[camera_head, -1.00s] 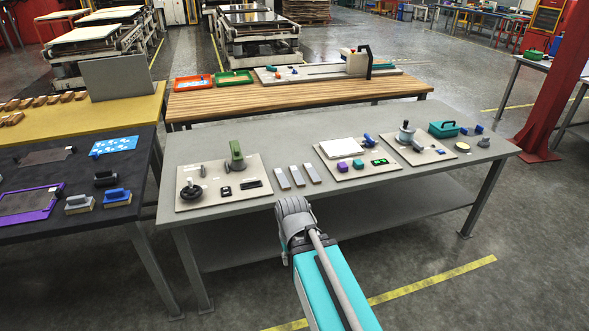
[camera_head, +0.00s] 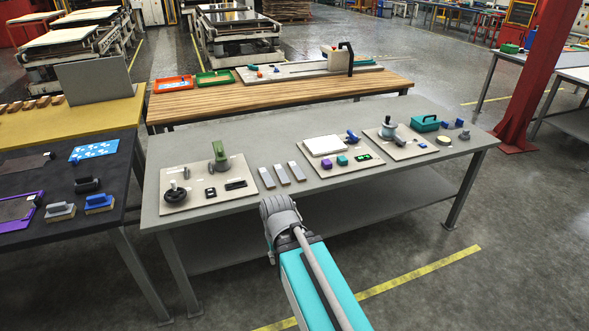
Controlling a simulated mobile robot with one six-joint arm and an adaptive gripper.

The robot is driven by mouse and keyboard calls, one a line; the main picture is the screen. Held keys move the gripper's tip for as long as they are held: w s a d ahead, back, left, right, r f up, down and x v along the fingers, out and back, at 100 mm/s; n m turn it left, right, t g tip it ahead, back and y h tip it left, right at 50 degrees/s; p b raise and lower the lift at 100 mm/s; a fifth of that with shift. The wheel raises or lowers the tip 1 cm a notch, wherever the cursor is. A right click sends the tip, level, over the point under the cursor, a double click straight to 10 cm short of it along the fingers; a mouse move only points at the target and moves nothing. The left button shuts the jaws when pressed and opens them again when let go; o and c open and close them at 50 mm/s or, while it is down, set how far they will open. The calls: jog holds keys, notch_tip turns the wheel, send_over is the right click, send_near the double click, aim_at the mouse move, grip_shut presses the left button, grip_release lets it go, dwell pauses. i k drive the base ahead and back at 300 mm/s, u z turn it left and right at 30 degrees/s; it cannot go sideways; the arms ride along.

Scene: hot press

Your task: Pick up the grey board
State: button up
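A flat grey board (camera_head: 93,80) stands upright at the back of the yellow-topped table (camera_head: 120,112), in the upper left of the head view. It is a plain rectangle, slightly tilted in the picture, with nothing touching its front face. My arm, with a teal link and a grey joint, reaches up from the bottom centre in front of the grey table (camera_head: 330,220). My gripper cannot be made out; the grey joint ends the visible part of the arm. The arm is well apart from the grey board.
Several brown blocks (camera_head: 30,105) lie left of the board. The grey table carries beige panels with tools and three grey bars (camera_head: 282,174). A dark table (camera_head: 110,215) with tools stands at left, a wooden table (camera_head: 290,93) behind. A red post (camera_head: 540,80) stands at right.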

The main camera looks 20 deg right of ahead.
aim_at(299, 175)
jog(key=k, duration=0.65)
jog(key=u, duration=0.05)
jog(key=i, duration=1.65)
jog(key=z, duration=0.65)
